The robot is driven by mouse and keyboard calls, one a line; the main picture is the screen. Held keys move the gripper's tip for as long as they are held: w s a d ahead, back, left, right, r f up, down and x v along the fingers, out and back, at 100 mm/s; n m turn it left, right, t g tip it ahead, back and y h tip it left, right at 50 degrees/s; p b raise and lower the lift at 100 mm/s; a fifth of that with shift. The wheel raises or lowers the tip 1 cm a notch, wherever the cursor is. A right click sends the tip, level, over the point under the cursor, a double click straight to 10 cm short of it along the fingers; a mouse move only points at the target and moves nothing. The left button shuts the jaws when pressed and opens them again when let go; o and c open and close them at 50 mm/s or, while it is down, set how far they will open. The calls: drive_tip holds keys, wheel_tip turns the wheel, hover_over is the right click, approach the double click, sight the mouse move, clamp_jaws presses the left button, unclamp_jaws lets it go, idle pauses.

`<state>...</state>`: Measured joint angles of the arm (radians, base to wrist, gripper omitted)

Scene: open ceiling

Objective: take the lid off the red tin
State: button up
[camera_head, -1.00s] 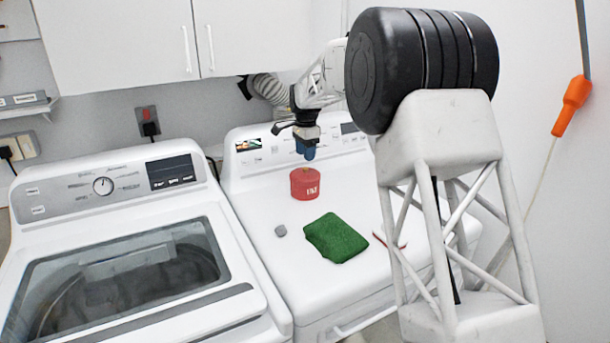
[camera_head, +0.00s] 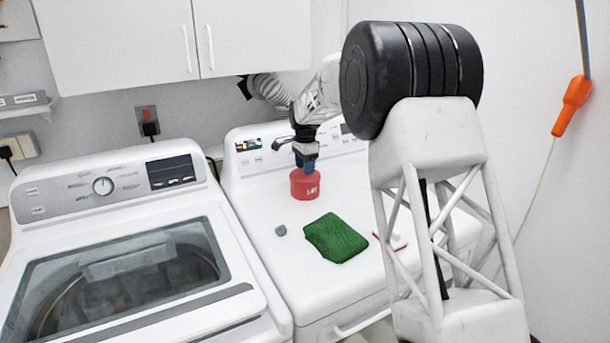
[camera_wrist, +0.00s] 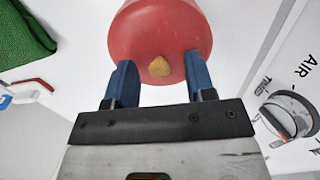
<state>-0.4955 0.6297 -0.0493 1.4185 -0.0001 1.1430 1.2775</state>
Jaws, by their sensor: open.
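The red tin (camera_head: 305,187) stands upright on top of the right-hand white machine, with pale lettering on its side. In the wrist view the red lid (camera_wrist: 150,30) fills the top middle, with a small tan knob (camera_wrist: 159,67) on it. My gripper (camera_head: 305,170) is just above the tin in the head view. In the wrist view my gripper (camera_wrist: 158,80) is open, its two blue fingers on either side of the knob and apart from it. Whether the fingertips touch the lid I cannot tell.
A green cloth (camera_head: 336,238) lies in front of the tin on the machine top (camera_head: 290,280). A red-and-white item (camera_head: 392,240) lies to the right, partly behind my arm. The control panel stands behind.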

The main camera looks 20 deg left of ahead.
drive_tip(key=shift+f, duration=0.1)
idle(0.5)
clamp_jaws()
